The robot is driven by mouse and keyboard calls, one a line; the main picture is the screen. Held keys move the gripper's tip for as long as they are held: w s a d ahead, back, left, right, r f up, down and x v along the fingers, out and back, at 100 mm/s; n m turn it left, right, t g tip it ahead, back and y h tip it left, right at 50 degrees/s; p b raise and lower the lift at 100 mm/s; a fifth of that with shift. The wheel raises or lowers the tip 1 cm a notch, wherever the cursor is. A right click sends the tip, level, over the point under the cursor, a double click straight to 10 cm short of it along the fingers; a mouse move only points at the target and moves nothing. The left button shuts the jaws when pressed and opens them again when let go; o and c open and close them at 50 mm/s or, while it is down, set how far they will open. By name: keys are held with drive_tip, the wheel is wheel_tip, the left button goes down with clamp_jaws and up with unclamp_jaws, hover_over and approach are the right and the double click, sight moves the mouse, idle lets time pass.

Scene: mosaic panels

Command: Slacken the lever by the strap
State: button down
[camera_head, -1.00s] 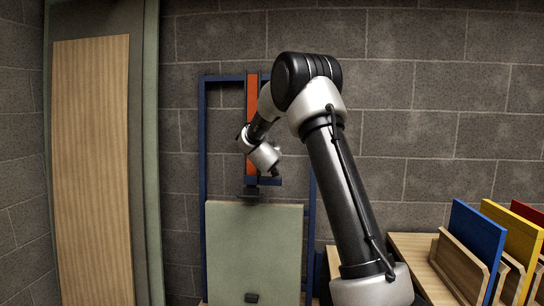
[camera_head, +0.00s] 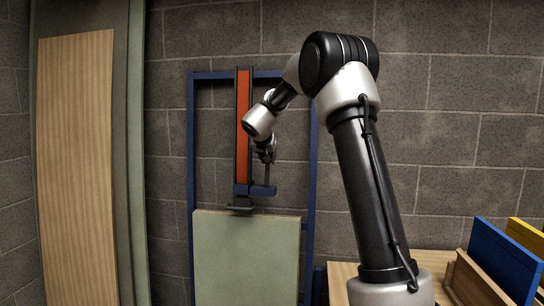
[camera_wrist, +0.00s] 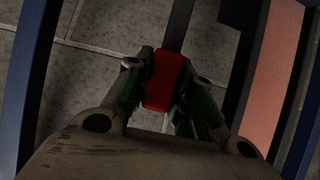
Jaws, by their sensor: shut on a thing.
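The orange-red strap (camera_head: 244,125) runs vertically down a blue frame between dark rails. It also shows at the right of the wrist view (camera_wrist: 272,75). At its lower end is a blue bracket (camera_head: 250,190), with the lever (camera_head: 267,178) rising from its right side as a thin dark rod. The lever's red grip (camera_wrist: 166,80) sits between my fingers in the wrist view, with its dark bar running up beyond. My gripper (camera_wrist: 163,85) is shut on this grip, to the right of the strap. In the head view my gripper (camera_head: 266,152) is small and partly hidden by my wrist.
A pale green panel (camera_head: 247,260) stands in the blue frame (camera_head: 191,150) beneath a dark clamp pad (camera_head: 241,208). A tall wood-faced panel (camera_head: 75,170) stands at left. A wooden bench with blue (camera_head: 507,258) and yellow boards is at lower right. A block wall is behind.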

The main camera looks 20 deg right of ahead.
idle(0.5)
drive_tip(key=c, duration=1.2)
unclamp_jaws()
drive_tip(key=shift+w+d, duration=0.1)
drive_tip(key=v, duration=1.2)
drive_tip(key=shift+r, duration=0.1)
